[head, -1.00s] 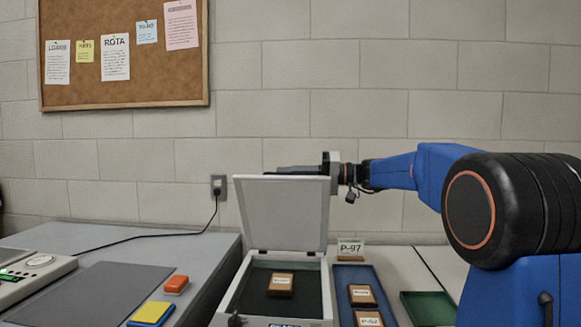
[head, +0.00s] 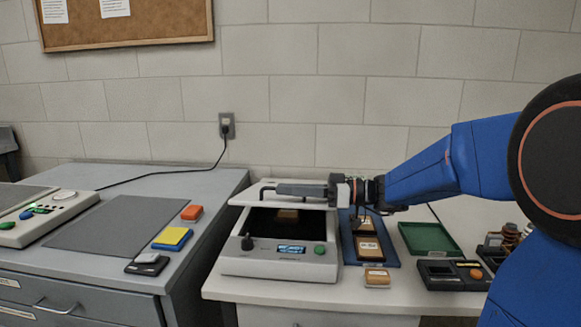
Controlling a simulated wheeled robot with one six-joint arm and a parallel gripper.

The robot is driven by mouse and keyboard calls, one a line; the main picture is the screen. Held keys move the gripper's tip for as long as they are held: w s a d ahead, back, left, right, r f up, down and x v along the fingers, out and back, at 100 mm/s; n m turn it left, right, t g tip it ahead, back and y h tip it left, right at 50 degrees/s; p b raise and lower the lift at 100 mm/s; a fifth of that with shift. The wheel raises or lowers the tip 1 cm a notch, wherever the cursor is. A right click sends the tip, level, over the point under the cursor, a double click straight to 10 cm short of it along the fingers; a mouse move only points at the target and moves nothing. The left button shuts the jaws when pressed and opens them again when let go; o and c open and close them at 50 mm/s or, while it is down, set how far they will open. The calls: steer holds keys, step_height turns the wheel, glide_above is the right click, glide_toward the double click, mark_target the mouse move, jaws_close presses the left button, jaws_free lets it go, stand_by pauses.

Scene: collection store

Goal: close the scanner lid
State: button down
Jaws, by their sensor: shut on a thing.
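The scanner (head: 262,265) is a pale grey box with a dark bed, a knob, a small lit display and a green button on its front. Its white lid (head: 262,198) is tilted low over the bed, seen almost edge-on, with a dark gap still showing below its front edge. A small brown labelled piece (head: 288,215) lies on the bed, partly hidden by the lid. My gripper (head: 281,189) reaches in from the right and is shut on the lid at its raised front edge. The far side of the lid and its hinges are hidden.
A blue tray (head: 388,262) with labelled pieces stands right of the scanner, a loose labelled piece (head: 377,277) before it. A green tray (head: 430,238) and a dark device (head: 455,275) are further right. A grey cabinet (head: 90,275) stands left, across a gap.

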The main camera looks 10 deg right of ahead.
mark_target(290, 207)
steer(key=shift+n, duration=0.9)
steer(key=shift+s+a+f, duration=0.1)
steer(key=shift+s+f, duration=0.1)
steer(key=shift+f, duration=0.5)
steer(key=shift+s+a+f, duration=0.1)
steer(key=shift+s+f, duration=0.1)
steer(key=shift+f, duration=0.45)
steer(key=shift+s+f, duration=0.2)
steer(key=shift+f, duration=0.5)
steer(key=c, duration=1.9)
jaws_free()
steer(key=shift+d, duration=0.1)
steer(key=v, duration=1.7)
steer(key=shift+d, duration=0.1)
steer(key=shift+s, duration=0.1)
